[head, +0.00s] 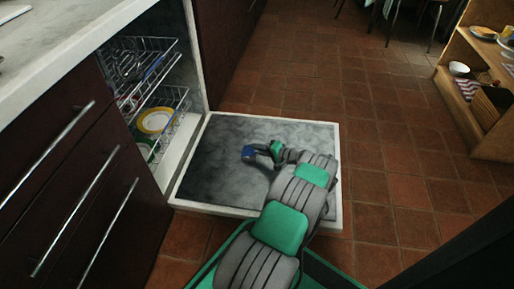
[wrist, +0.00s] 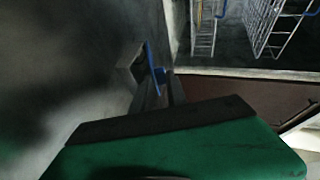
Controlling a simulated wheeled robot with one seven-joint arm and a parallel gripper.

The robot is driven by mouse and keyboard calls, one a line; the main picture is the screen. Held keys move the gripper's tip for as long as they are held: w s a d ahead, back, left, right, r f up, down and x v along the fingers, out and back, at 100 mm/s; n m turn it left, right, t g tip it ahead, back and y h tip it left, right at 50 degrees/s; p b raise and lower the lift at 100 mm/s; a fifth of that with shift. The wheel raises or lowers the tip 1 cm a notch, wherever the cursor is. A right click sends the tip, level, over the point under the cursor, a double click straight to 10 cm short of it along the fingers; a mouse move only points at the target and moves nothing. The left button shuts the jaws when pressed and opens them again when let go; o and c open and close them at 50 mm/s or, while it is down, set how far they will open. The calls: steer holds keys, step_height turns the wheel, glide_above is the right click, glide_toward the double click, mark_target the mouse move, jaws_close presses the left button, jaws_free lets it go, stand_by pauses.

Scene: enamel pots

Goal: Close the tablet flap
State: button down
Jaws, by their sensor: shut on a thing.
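The dishwasher door (head: 210,160) lies lowered and flat, its dark inner face up. The blue tablet flap (head: 248,152) is on that inner face. In the wrist view the flap (wrist: 150,66) shows as a thin blue plate standing up beside a small grey block (wrist: 131,64). My gripper (head: 258,153) is low over the door at the flap. In the wrist view my gripper's narrow fingers (wrist: 160,88) are shut on the blue flap. The fingers partly hide the flap's lower part, and its hinge is not clear.
Wire racks (head: 150,95) stand inside the open dishwasher, with a yellow-rimmed plate (head: 155,120) in the lower one. Drawers with long handles (head: 85,195) are at left. Tiled floor (head: 390,150) is clear to the right, up to a wooden shelf (head: 455,60).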

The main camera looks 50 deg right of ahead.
steer(key=shift+f+t, duration=0.3)
steer(key=shift+t, duration=0.1)
stand_by(0.3)
steer(key=c, duration=1.6)
jaws_free()
steer(key=shift+o, duration=1)
steer(key=shift+s+d, duration=0.1)
steer(key=shift+r, duration=0.1)
